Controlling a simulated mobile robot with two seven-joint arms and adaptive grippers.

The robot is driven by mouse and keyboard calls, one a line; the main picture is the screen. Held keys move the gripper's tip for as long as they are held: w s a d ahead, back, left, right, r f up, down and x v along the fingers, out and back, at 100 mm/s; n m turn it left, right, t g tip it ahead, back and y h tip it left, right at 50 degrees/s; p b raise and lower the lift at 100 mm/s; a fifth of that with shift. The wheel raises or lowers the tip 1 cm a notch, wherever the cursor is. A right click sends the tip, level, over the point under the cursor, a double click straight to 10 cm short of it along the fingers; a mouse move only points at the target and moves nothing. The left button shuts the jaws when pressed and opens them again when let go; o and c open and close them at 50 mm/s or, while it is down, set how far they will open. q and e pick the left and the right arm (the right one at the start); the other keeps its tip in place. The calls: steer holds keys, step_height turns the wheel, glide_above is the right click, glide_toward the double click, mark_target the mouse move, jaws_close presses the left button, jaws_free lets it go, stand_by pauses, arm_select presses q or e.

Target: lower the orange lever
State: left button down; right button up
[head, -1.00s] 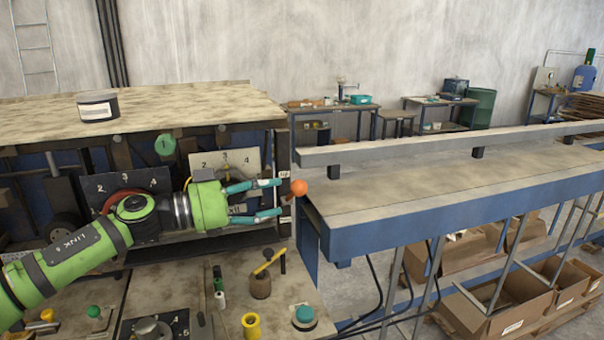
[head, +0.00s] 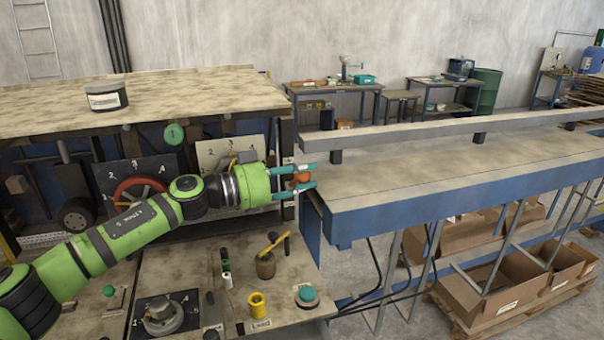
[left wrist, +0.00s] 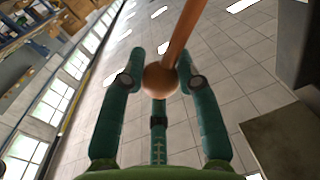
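The orange lever ends in a round knob (head: 300,178) at the front left corner of the long blue-sided table. My left gripper (head: 304,177) comes in from the left, its teal fingers on both sides of the knob and close against it. In the left wrist view the knob (left wrist: 160,80) sits between the fingertips, and its rod (left wrist: 186,30) runs up and to the right. The fingers hide part of the knob in the head view. My right gripper is not in view.
A red wheel (head: 138,192) stands behind the arm. The long table's top (head: 440,175) is clear.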

arm_select(q)
steer(key=shift+s, duration=0.1)
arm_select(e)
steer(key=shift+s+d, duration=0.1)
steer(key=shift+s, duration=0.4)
arm_select(q)
steer(key=shift+s+d+f+m+b, duration=0.15)
steer(key=shift+s+f+m, duration=0.1)
steer(key=shift+f+m, duration=0.25)
steer(key=shift+s+d+f+m+b, duration=0.15)
steer(key=shift+s+f+m, duration=0.1)
steer(key=shift+f+m, duration=0.25)
steer(key=shift+s+d+f+m+h+b, duration=0.15)
steer(key=shift+s+f+m+b, duration=0.1)
steer(key=shift+f+m+b, duration=0.5)
steer(key=shift+s+d+f+m+h+b, duration=0.1)
steer(key=shift+s+f+m+h+b, duration=0.25)
steer(key=shift+f+m, duration=0.65)
steer(key=shift+s+d+f+m+b, duration=0.1)
steer(key=shift+s+f+m+b, duration=0.05)
steer(key=shift+f+m+b, duration=0.7)
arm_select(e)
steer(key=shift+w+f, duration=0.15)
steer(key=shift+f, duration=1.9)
arm_select(q)
steer(key=shift+r, duration=0.1)
